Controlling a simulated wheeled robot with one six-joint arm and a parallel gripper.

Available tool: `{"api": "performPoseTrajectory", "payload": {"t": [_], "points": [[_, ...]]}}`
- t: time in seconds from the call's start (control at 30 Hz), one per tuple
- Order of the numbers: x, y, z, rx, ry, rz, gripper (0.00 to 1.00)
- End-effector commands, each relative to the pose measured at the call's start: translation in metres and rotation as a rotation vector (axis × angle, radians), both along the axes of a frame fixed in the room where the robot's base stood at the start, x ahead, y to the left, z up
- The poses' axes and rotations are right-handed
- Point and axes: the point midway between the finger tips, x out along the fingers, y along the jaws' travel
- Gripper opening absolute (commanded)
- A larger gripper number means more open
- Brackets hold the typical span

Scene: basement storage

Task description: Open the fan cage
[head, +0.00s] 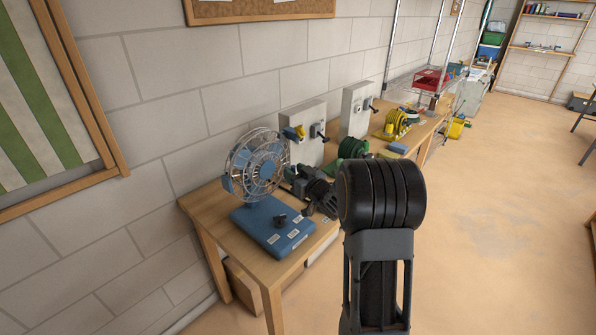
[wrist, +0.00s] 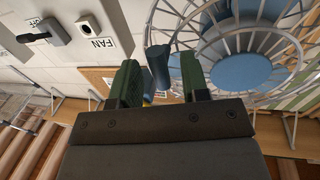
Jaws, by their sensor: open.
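The fan stands on the wooden table in the head view, with a round wire cage (head: 241,174) and a flat blue base (head: 262,222). The cage front looks closed, as far as I can tell. In the wrist view the cage (wrist: 237,75) fills the upper right, with blue parts behind the wires. My gripper (head: 290,174) is at the right side of the cage, its tips partly hidden. In the wrist view my gripper (wrist: 160,84) is open, and a blue-grey tab (wrist: 157,64) shows between its two green fingers. I cannot tell whether they touch it.
A grey box (head: 311,116) with a yellow part and a dark lever stands behind the fan; a FAN label (wrist: 102,43) shows in the wrist view. Another grey box (head: 357,100), a green reel (head: 353,147) and a yellow reel (head: 397,122) are farther along. Open floor lies right.

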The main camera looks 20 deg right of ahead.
Motion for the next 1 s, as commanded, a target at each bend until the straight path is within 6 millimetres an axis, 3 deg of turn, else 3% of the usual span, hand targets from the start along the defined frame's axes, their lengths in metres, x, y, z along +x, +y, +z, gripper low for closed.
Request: {"api": "performPoseTrajectory", "payload": {"t": [0.37,0.8,1.0], "points": [[0.0038,0.0006,-0.0002,0.0,0.0,-0.001,0.42],[0.0035,-0.0002,0.0,0.0,0.0,-0.002,0.01],[0.0035,-0.0008,0.0001,0.0,0.0,-0.004,0.0]]}}
